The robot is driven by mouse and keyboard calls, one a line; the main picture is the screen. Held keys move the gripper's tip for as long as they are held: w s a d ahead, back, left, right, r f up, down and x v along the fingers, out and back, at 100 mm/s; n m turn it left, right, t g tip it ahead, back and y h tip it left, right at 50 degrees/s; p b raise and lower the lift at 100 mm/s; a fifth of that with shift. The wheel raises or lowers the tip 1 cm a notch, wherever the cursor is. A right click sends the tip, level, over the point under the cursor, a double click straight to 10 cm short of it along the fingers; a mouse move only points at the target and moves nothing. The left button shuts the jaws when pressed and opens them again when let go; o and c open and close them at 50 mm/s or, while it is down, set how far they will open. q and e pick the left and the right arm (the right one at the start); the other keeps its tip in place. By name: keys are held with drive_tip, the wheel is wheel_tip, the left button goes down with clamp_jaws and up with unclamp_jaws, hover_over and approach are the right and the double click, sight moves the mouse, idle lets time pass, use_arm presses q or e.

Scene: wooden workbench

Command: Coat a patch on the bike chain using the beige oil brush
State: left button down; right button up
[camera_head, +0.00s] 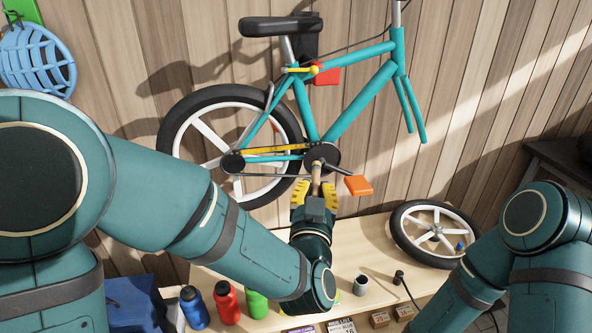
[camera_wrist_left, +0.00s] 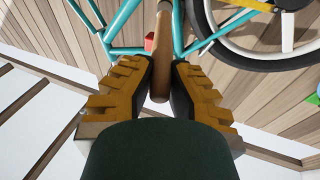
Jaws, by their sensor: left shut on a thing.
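The teal bike (camera_head: 345,105) hangs at the wooden wall, with its rear wheel on the left. Its chain (camera_head: 268,176) runs as a thin line between the rear hub and the dark crank disc (camera_head: 329,153), below a yellow bar. My left gripper (camera_head: 315,190) is shut on the beige brush (camera_head: 316,173), which points up toward the crank disc. In the left wrist view the brush (camera_wrist_left: 161,55) stands between the yellow-brown finger pads (camera_wrist_left: 160,85). The brush tip is hard to make out, and I cannot tell if it touches the chain. My right gripper is out of view.
The workbench (camera_head: 330,250) below holds a red bottle (camera_head: 227,303), a blue bottle (camera_head: 194,308), a green bottle (camera_head: 256,303) and a small grey cup (camera_head: 360,286). A loose wheel (camera_head: 436,233) leans at the right. An orange pedal (camera_head: 358,186) sticks out beside my left gripper.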

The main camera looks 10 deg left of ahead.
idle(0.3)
use_arm(q)
drive_tip(key=w+a, duration=0.2)
drive_tip(key=w, duration=0.5)
drive_tip(key=shift+a, duration=0.2)
drive_tip(key=shift+w+a, duration=0.25)
drive_tip(key=shift+w, duration=0.65)
idle(0.8)
drive_tip(key=s+a, duration=0.3)
drive_tip(key=a, duration=0.7)
drive_tip(key=shift+a, duration=0.15)
idle(0.9)
drive_tip(key=shift+s, duration=0.1)
